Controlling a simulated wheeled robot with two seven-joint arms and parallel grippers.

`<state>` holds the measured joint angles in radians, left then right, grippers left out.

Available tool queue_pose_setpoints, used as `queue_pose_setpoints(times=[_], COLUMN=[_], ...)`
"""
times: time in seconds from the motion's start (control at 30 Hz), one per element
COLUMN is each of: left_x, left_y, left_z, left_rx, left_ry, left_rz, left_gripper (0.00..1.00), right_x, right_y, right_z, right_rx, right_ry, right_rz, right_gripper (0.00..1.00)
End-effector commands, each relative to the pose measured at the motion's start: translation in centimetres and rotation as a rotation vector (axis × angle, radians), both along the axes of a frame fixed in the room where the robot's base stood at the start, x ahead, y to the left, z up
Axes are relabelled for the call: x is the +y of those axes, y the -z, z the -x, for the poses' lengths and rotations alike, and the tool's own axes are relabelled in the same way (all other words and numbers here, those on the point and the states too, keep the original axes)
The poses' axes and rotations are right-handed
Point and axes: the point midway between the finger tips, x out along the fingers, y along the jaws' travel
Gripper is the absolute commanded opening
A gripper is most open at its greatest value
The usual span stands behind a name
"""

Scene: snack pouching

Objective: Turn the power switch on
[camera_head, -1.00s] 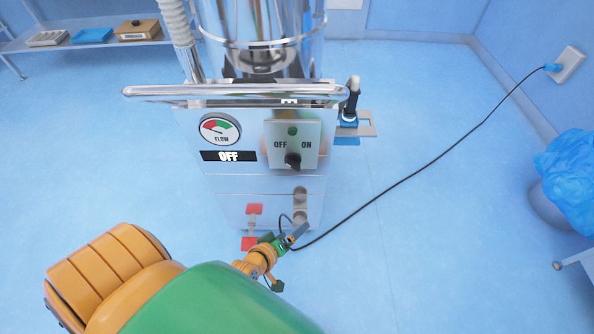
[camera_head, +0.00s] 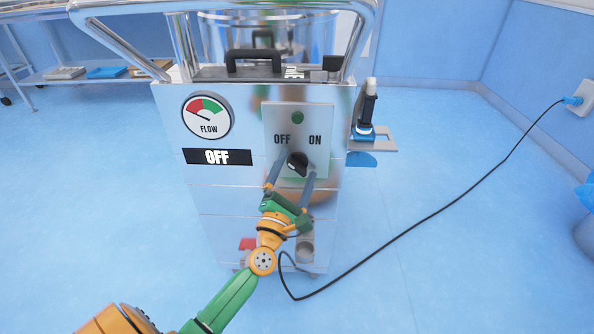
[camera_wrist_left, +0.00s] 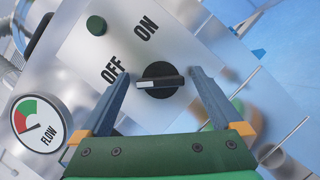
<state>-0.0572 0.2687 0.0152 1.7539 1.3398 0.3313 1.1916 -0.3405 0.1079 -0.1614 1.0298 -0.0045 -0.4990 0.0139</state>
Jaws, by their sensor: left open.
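The power switch (camera_head: 298,163) is a black rotary knob on a grey plate (camera_head: 318,117) marked OFF and ON, on the front of a shiny metal machine. Its pointer is turned toward OFF in the head view. My left gripper (camera_head: 291,166) is open, with one finger on each side of the knob in the picture. In the left wrist view the knob (camera_wrist_left: 158,80) sits between the two fingertips (camera_wrist_left: 160,78), with visible gaps on both sides. The display (camera_head: 217,157) reads OFF. My right gripper is not in view.
The flow gauge (camera_head: 207,116) is left of the switch plate. A green round light (camera_head: 297,118) sits above the knob. A black cable (camera_head: 440,211) runs across the floor to a wall socket (camera_head: 583,98). A bracket (camera_head: 370,142) sticks out on the machine's right side.

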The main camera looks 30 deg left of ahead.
Motion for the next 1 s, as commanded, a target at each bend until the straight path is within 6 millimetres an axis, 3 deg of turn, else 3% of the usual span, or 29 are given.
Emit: queue_pose_setpoints(times=[0.27, 0.37, 0.6, 0.83, 1.0], left_x=[0.1, 0.1, 0.1, 0.1, 0.1], left_y=[-0.1, -0.1, -0.1, -0.2, -0.4], left_z=[-0.6, -0.6, -0.6, -0.6, -0.6], left_rx=[0.002, 0.002, 0.002, 0.015, 0.057], left_ry=[0.0, 0.0, 0.0, 0.001, 0.001], left_rz=[-0.003, -0.003, -0.003, -0.023, -0.088], left_gripper=[1.0, 0.78, 0.14, 0.14, 0.14], right_x=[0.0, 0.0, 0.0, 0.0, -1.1], right_y=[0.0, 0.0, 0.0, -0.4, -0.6], right_z=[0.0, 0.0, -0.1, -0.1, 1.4], right_rx=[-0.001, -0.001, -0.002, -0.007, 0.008], right_ry=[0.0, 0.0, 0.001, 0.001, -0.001], right_rz=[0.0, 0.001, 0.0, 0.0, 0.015], right_gripper=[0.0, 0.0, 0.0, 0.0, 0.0])
